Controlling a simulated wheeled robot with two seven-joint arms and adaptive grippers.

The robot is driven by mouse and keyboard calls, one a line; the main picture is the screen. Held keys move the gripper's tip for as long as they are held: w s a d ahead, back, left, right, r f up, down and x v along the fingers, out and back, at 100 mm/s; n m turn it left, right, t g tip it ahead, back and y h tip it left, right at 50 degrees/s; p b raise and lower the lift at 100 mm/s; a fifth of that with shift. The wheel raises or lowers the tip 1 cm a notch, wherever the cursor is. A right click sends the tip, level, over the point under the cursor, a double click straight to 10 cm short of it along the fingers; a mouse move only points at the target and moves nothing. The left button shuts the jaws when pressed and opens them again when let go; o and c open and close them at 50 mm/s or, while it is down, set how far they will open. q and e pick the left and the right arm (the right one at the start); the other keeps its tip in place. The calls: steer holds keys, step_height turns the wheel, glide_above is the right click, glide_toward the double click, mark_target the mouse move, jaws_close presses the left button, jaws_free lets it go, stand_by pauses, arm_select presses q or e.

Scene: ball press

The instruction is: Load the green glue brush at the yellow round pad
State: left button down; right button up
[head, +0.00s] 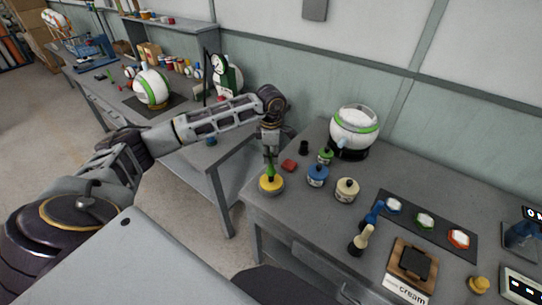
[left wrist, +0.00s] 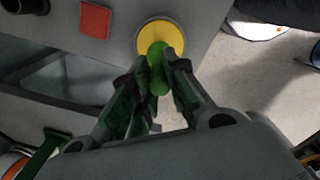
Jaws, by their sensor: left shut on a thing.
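The green glue brush (head: 270,171) is between the fingers of my left gripper (head: 270,154), which is shut on it and points down. The brush also shows in the left wrist view (left wrist: 158,66), between the fingertips. The yellow round pad (head: 271,187) is at the left end of the near table, right under the brush. In the left wrist view the brush's far end overlaps the lower part of the yellow pad (left wrist: 170,33). I cannot tell whether the brush touches the pad. My right gripper is not in view.
Blue (head: 318,178), cream (head: 346,192) and green (head: 325,158) pots are to the right. A white-green ball (head: 355,128) stands behind; blue and cream brushes stand further right.

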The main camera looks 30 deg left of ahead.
arm_select(q)
steer(key=shift+f, duration=0.1)
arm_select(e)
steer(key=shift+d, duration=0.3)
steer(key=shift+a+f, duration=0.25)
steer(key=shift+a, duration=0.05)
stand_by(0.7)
arm_select(q)
steer(key=shift+s+f, duration=0.1)
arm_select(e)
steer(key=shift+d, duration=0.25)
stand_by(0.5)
arm_select(q)
steer(key=shift+r+p, duration=0.5)
steer(key=shift+r, duration=0.9)
steer(key=shift+r+p, duration=0.5)
steer(key=shift+r, duration=0.5)
steer(key=shift+r+p, duration=0.6)
steer(key=shift+r, duration=0.6)
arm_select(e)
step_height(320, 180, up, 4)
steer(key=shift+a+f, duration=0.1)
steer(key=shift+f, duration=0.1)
